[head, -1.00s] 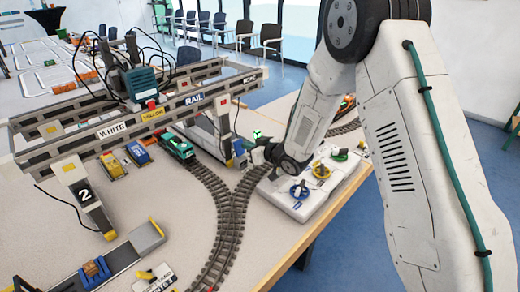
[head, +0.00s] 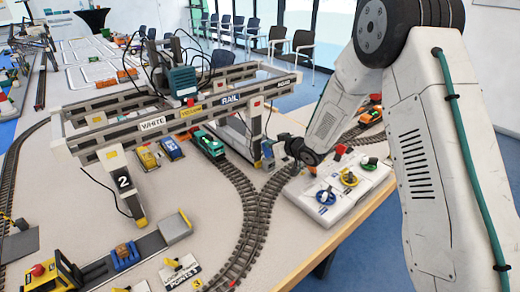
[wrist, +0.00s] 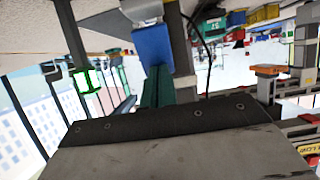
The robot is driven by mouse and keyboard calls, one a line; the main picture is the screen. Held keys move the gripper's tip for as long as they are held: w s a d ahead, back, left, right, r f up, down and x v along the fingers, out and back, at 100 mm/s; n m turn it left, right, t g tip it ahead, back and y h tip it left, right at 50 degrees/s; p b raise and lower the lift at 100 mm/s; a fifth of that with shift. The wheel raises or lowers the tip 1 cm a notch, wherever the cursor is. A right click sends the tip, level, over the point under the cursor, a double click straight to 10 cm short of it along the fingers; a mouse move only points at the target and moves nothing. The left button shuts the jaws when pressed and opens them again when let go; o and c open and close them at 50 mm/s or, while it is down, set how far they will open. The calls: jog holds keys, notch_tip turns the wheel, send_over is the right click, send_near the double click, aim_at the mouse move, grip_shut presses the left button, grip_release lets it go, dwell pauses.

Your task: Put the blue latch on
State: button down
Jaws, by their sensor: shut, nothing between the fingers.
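A round blue switch with a dark and white handle (head: 326,196) sits at the near left of a white control panel (head: 318,213). A small blue box (head: 267,149) is at the crane's right leg and shows large in the wrist view (wrist: 153,44). I cannot tell for certain which is called the latch. My gripper (head: 280,152) is beside that leg, above and behind the panel, away from the blue switch. In the wrist view its shut, empty fingers (wrist: 160,84) point towards the blue box; contact is unclear.
Yellow (head: 349,178) and green (head: 369,163) switches share the panel. A red cube (head: 340,149) stands behind it. The gantry crane (head: 180,118) spans the table. Train track (head: 251,225) curves past the panel's left. A green-edged cube (wrist: 87,80) shows in the wrist view.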

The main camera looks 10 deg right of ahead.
jog(key=shift+w+a, duration=0.25)
jog(key=shift+w, duration=0.4)
jog(key=shift+a, duration=0.15)
jog(key=shift+s+d+f, duration=0.25)
jog(key=shift+s+d, duration=0.15)
jog(key=shift+s, duration=0.2)
